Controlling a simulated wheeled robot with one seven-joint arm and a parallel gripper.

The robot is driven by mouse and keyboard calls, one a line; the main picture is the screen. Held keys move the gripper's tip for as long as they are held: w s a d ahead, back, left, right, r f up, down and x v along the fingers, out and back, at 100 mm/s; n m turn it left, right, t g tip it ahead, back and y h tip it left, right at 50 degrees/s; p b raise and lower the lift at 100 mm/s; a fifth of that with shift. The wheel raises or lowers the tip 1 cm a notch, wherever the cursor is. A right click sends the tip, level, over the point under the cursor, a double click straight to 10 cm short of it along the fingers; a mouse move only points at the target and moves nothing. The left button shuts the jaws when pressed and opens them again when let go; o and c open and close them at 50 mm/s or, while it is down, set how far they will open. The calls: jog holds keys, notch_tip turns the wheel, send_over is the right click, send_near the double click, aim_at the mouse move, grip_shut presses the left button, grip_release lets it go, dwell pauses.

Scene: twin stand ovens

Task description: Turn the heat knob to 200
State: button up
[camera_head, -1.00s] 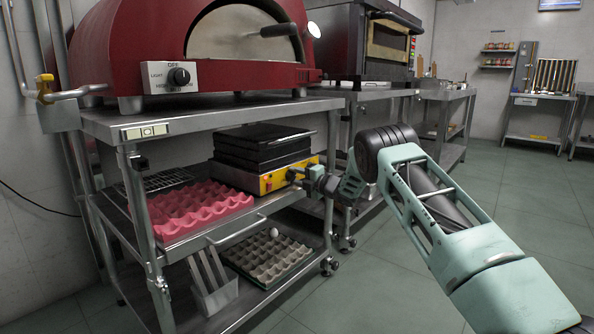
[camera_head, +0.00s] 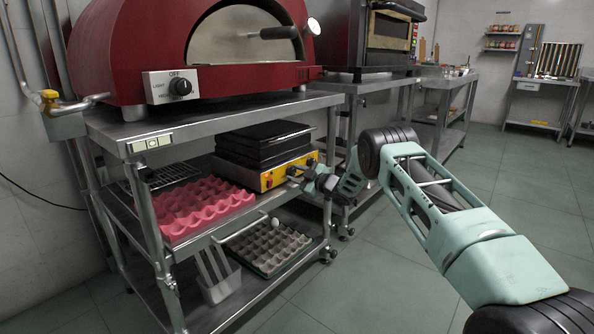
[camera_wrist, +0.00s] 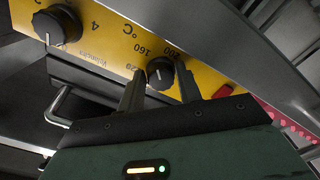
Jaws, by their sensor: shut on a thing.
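A yellow control panel (camera_head: 285,175) fronts the black waffle-maker-like appliance (camera_head: 262,150) on the shelf under the red oven. My gripper (camera_head: 300,172) is at the panel's right part in the head view. In the wrist view, which shows the panel upside down, the black heat knob (camera_wrist: 160,72) is between the fingers of my gripper (camera_wrist: 160,92), which are shut on it. The marks °C, 160 and 200 are printed around the knob. A white mark shows on the knob, but its exact setting is hard to read. A second black knob (camera_wrist: 57,24), beside a printed 4, is at left.
A red switch (camera_wrist: 222,92) is right of the gripper in the wrist view. A pink egg tray (camera_head: 205,210) lies left of the appliance, and a grey egg tray (camera_head: 265,245) is on the lower shelf. The floor (camera_head: 370,265) at right is clear.

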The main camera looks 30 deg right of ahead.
jog(key=m+p, duration=0.1)
jog(key=m, duration=0.3)
jog(key=shift+m+p, duration=0.3)
jog(key=shift+a+f+m+p, duration=0.1)
jog(key=shift+m+p, duration=0.35)
jog(key=shift+m, duration=1.35)
jog(key=o, duration=0.9)
jog(key=shift+o, duration=0.2)
jog(key=shift+s, duration=0.1)
jog(key=p+v, duration=0.4)
jog(key=v, duration=1.3)
jog(key=shift+s, duration=0.15)
